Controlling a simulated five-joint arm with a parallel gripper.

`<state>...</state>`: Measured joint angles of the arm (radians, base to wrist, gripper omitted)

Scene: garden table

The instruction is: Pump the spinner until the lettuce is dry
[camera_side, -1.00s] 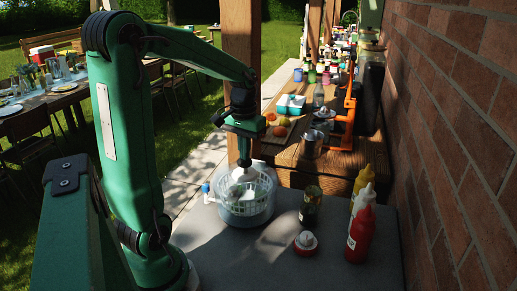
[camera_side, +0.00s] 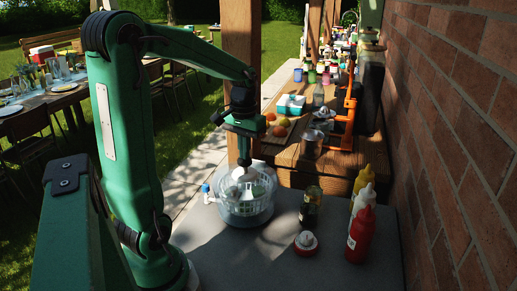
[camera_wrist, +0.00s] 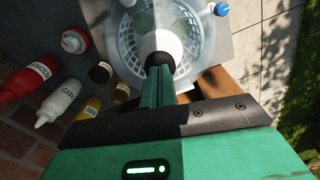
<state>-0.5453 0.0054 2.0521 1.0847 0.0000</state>
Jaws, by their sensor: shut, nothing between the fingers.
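The salad spinner (camera_side: 247,210) stands upright on the grey tabletop, a clear bowl with a white slotted basket inside. It also shows at the top of the wrist view (camera_wrist: 124,62), with pale green showing inside the basket; single lettuce leaves cannot be made out. My gripper (camera_side: 243,162) points down over the middle of the lid, at the pale pump top. In the wrist view its fingers (camera_wrist: 160,62) are together with nothing between them. They hide part of the pump, so I cannot tell how far it is pressed.
A dark jar (camera_side: 311,206), a red-and-white capped container (camera_side: 305,243), a red bottle (camera_side: 361,236), a white bottle (camera_side: 364,196) and a yellow bottle (camera_side: 364,178) stand right of the spinner. A small blue-capped item (camera_side: 206,190) is close on its left. A brick wall (camera_side: 460,130) bounds the right.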

